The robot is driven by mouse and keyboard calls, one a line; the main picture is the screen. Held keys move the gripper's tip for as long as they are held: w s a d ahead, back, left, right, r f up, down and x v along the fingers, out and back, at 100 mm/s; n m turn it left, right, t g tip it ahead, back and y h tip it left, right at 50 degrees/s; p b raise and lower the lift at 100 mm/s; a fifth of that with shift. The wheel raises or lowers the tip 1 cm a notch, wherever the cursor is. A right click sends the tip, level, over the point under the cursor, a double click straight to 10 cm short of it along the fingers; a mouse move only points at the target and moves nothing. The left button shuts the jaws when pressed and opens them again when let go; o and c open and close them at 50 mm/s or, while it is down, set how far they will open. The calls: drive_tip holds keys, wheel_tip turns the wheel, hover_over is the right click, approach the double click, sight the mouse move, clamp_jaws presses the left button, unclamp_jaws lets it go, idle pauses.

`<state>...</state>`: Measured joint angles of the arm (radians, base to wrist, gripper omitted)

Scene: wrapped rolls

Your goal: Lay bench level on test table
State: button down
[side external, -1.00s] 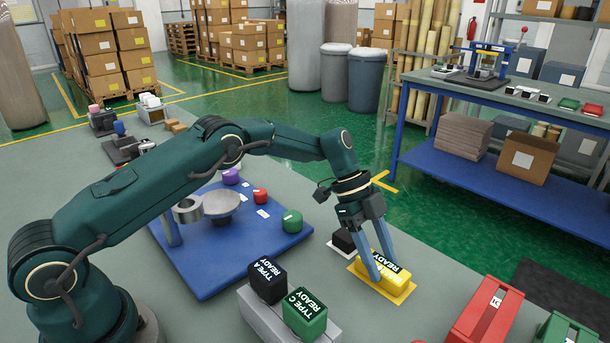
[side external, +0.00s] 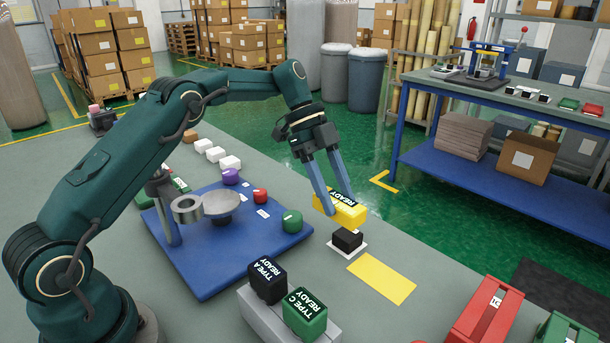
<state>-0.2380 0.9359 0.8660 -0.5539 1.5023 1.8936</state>
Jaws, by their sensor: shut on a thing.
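My gripper (side external: 338,204) is shut on a yellow block (side external: 345,215) with a black READY label on top. It holds the block in the air behind the small black block (side external: 346,240), which sits on a white pad. I cannot tell for certain that the yellow block is the bench level. A bare yellow pad (side external: 382,278) lies on the grey surface in front. A blue plate (side external: 200,270) to the left bears a round grey dish (side external: 221,203), a ring on a post, and purple, red and green knobs. Which thing is the test table is not clear.
Black TYPE A (side external: 267,281) and green TYPE C (side external: 305,313) blocks sit on a grey stand at the front. A red block (side external: 484,312) is at the front right. A blue-framed bench (side external: 480,176) stands at the back right. Several white boxes (side external: 215,154) line the far left.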

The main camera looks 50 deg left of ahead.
drive_tip(key=shift+n+t, duration=0.5)
drive_tip(key=shift+n, duration=0.2)
drive_tip(key=r, duration=0.2)
drive_tip(key=s+a+r, duration=0.1)
drive_tip(key=r, duration=0.1)
drive_tip(key=a+r, duration=0.1)
drive_tip(key=r, duration=0.1)
drive_tip(key=shift+s+a+r, duration=0.1)
drive_tip(key=shift+s+r, duration=0.1)
drive_tip(key=shift+r, duration=0.1)
drive_tip(key=s+a+r+n+t+y, duration=0.1)
drive_tip(key=s+r+n+t+y, duration=0.1)
drive_tip(key=s+r+n+t, duration=0.45)
drive_tip(key=s+a+f+n+y, duration=0.2)
drive_tip(key=s+f+n+y, duration=0.25)
drive_tip(key=n, duration=0.55)
drive_tip(key=a+f+n+g+y, duration=0.3)
drive_tip(key=a+n+g+y, duration=0.3)
drive_tip(key=a+n, duration=0.8)
drive_tip(key=shift+a+n+g+y, duration=0.35)
drive_tip(key=shift+n+g, duration=0.4)
drive_tip(key=shift+n, duration=1.3)
drive_tip(key=shift+w, duration=0.1)
drive_tip(key=shift+f, duration=2.45)
